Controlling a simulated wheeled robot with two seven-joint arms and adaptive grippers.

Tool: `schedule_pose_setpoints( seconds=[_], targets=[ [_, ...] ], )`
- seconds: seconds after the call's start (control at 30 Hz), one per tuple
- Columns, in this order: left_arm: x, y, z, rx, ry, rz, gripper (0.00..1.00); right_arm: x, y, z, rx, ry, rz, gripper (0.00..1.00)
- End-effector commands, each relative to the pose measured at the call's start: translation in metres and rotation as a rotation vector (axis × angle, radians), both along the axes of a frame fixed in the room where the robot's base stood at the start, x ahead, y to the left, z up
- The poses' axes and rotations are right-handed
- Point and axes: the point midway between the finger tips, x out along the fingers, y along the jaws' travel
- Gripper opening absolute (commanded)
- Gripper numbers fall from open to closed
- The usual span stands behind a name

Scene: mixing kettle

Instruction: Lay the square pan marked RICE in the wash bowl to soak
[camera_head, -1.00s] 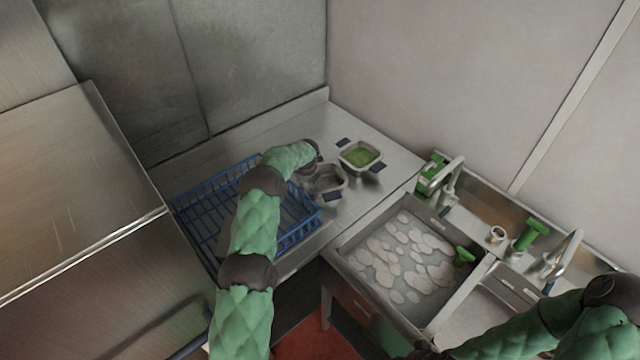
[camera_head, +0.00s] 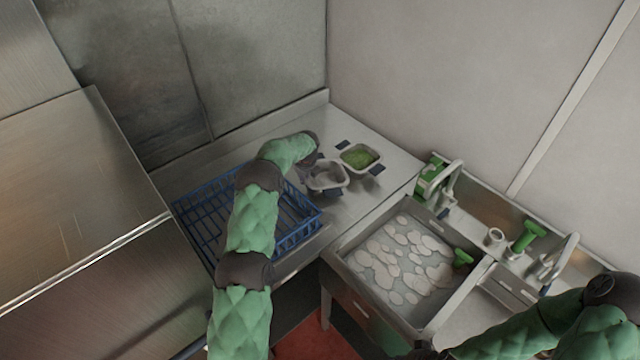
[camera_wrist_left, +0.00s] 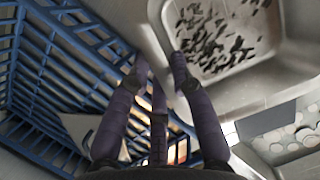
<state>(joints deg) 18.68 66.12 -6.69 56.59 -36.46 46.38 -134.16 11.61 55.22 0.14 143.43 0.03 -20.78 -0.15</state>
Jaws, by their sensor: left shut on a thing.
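My left gripper (camera_wrist_left: 160,75) is shut on the near wall of a square grey pan (camera_head: 326,177) on the counter. In the left wrist view the pan (camera_wrist_left: 225,65) has dark flecks on its floor. A navy grip shows on its front side in the head view. My wrist hides part of its left side. I cannot read a RICE marking. The wash bowl is the steel basin (camera_head: 343,268) with foamy water at the right front. My right arm enters at the lower right; only a dark end (camera_head: 430,352) shows, its fingers unclear.
A second pan (camera_head: 360,158) with green contents stands close behind the held one. A blue wire rack (camera_head: 200,222) lies under my left arm. Taps (camera_head: 448,190), a green-handled tool (camera_head: 528,236) and a green object (camera_head: 463,257) are around the basin.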

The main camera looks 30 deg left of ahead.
Motion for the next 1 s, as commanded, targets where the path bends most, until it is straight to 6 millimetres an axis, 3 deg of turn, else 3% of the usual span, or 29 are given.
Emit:
schedule_pose_setpoints(
  seconds=[0.7,1.0],
  targets=[
    [0.001,0.0,0.066,0.001,-0.005,-0.001,0.0,0.0,0.0,0.028,0.0,0.0,0.0,0.37],
    [0.001,0.0,0.073,0.0,-0.003,-0.001,0.0,0.0,0.0,0.031,0.0,0.0,0.0,0.37]
  ],
)
